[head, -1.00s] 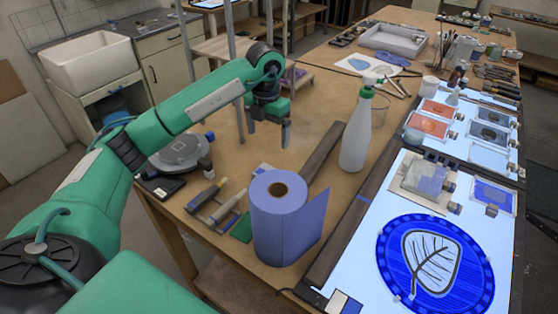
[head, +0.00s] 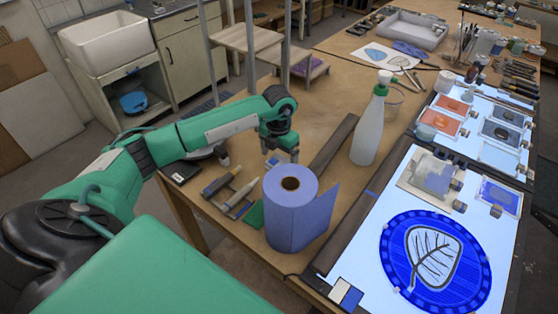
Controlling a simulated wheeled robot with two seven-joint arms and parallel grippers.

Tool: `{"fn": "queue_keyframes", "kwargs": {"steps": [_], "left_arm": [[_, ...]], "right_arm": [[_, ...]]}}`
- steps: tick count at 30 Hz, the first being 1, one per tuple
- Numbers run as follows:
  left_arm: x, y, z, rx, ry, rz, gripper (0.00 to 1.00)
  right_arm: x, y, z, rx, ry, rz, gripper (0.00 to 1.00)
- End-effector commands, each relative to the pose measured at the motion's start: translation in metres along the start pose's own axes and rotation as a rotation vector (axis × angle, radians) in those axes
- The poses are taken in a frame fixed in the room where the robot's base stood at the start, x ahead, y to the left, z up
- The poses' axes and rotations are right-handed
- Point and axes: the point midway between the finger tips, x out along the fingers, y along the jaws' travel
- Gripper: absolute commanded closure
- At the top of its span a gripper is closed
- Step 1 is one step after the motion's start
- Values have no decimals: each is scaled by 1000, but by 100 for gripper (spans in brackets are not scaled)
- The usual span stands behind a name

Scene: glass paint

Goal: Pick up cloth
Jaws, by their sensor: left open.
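A blue roll of cloth or paper towel (head: 288,218) stands upright near the front edge of the wooden table, with a loose sheet (head: 322,212) hanging off its right side. I cannot tell whether this sheet is the cloth of the task. My left gripper (head: 284,160) points down just behind the roll, apart from it. It is open, with nothing seen between its fingers. My right gripper is not in view.
A dark wooden strip (head: 334,143) lies behind the roll. Hand tools (head: 240,194) lie left of the roll. A lit panel with a blue leaf glass piece (head: 434,258) fills the right side.

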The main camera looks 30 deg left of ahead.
Motion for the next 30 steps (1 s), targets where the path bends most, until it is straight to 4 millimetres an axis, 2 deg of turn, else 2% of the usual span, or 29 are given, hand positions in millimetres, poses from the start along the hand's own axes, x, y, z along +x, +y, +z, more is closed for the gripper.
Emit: {"fn": "queue_keyframes", "kwargs": {"steps": [1,5,12,14,20,30], "left_arm": [[5,-1,0,-1,3,-2,11],[18,0,0,-1,1,-1,11],[20,0,1,0,-1,0,11],[20,0,1,0,-1,0,21],[20,0,1,-1,-1,0,59],[17,0,1,-1,-2,0,60]], "right_arm": [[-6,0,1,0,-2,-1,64],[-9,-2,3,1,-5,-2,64],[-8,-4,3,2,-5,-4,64],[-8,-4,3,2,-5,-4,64],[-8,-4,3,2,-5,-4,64],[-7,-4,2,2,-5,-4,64]]}}
